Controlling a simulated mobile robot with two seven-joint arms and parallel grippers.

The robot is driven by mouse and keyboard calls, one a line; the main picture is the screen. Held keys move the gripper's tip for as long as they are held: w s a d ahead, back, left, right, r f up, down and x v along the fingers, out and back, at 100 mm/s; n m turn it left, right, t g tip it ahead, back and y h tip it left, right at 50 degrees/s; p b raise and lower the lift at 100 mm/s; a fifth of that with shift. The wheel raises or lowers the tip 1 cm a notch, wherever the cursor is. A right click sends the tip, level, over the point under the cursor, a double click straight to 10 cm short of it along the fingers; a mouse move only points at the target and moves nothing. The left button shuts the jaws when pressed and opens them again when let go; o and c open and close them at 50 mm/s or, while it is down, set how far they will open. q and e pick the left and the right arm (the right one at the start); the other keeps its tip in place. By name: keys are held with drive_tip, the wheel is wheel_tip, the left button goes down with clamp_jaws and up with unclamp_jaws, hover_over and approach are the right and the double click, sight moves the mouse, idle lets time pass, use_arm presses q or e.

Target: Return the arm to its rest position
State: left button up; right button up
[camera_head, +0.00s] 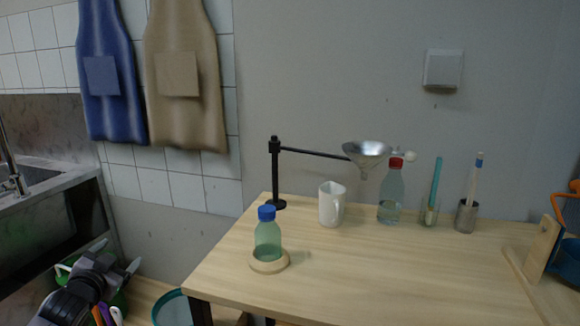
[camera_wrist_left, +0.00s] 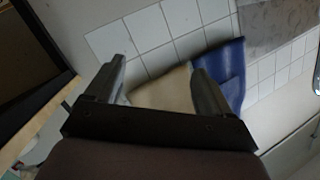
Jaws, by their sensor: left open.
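My left gripper (camera_head: 117,257) is at the lower left of the head view, in front of the sink unit and well left of the table (camera_head: 370,285). Its two fingers are spread with nothing between them. In the left wrist view the open fingers (camera_wrist_left: 158,85) frame only the tiled wall and the hanging aprons behind. My right gripper is not in view.
On the table stand a blue-capped bottle (camera_head: 267,238) on a wooden ring (camera_head: 270,266), a white mug (camera_head: 331,205), a red-capped bottle (camera_head: 391,190), a funnel (camera_head: 367,152) on a black stand (camera_head: 275,175), and two small holders. The table's front middle is clear.

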use_arm(q)
drive_tip(key=s+d+f+g+h, duration=0.4)
drive_tip(key=s+d+f+h, duration=0.1)
drive_tip(key=s+d+f, duration=1.6)
drive_tip(key=s+d+n+g, duration=0.15)
drive_tip(key=s+d, duration=0.25)
drive_tip(key=s, duration=0.6)
wheel_tip(320, 180, up, 6)
drive_tip(key=p, duration=0.8)
drive_tip(key=shift+s+a, duration=0.2)
drive_tip(key=shift+s, duration=0.05)
drive_tip(key=shift+n, duration=0.25)
